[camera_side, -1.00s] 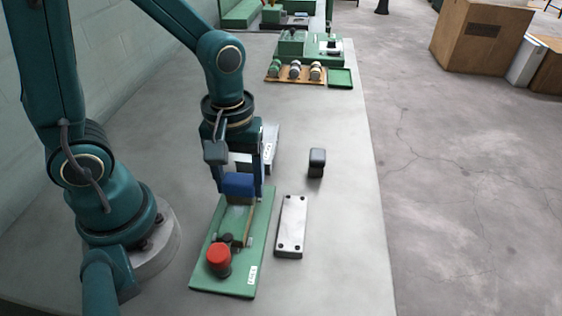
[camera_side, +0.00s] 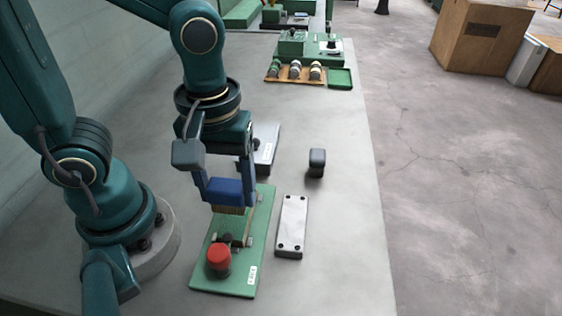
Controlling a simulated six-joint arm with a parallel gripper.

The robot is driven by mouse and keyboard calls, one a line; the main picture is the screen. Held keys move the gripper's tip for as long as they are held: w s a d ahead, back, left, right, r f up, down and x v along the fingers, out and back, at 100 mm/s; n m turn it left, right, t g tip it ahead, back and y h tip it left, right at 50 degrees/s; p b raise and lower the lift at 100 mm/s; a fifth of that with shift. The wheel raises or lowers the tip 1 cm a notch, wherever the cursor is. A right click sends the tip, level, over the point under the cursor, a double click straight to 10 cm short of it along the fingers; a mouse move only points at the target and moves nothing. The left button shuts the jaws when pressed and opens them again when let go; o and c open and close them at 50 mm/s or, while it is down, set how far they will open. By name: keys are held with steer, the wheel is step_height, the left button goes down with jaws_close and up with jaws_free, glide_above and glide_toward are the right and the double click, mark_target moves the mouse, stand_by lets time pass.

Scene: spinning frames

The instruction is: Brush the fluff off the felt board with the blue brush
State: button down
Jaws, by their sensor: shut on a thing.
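My gripper (camera_side: 224,178) is shut on the blue brush (camera_side: 228,192), whose tan bristles point down. The brush is over the far part of a green board (camera_side: 262,215), which looks like the felt board. I cannot tell whether the bristles touch it. The board carries a red knob (camera_side: 218,256) at its near end, small dark and metal fittings, and a white label. No fluff can be made out; the brush and gripper hide part of the board.
A grey metal plate (camera_side: 292,226) with bolts at its corners lies right of the board. A small black block (camera_side: 317,162) stands behind it. A grey labelled unit (camera_side: 265,147) is partly behind my gripper. A wooden rack (camera_side: 294,74) stands far back. The table's right side is clear.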

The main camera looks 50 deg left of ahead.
steer(key=shift+r, duration=1.9)
